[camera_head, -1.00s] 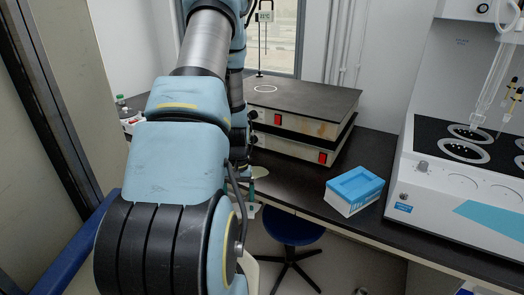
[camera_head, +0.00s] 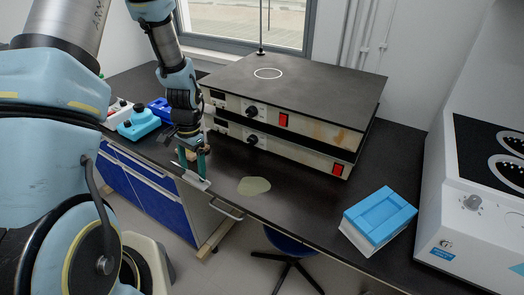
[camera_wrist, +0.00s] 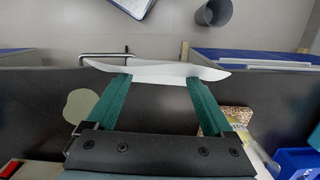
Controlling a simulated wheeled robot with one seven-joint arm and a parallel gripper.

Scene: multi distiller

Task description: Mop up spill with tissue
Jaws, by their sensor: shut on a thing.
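The spill (camera_head: 254,186) is a flat, pale greenish patch on the dark bench, near its front edge. It also shows in the wrist view (camera_wrist: 81,105), left of my gripper. My gripper (camera_wrist: 159,77) has green fingers shut on a white tissue (camera_wrist: 155,70), which spreads out past both fingertips. In the head view my gripper (camera_head: 193,170) points down near the bench's front edge, left of the spill, with the tissue (camera_head: 196,181) at its tips. The tissue appears apart from the spill. A blue and white tissue box (camera_head: 379,216) stands on the bench at the right.
Stacked hotplate-like devices (camera_head: 285,100) stand behind the spill. A white distiller unit (camera_head: 455,225) is at far right. Blue items (camera_head: 138,122) sit on the bench at left. A brown speckled object (camera_wrist: 229,121) lies close to the right finger. A blue stool (camera_head: 286,240) stands below.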

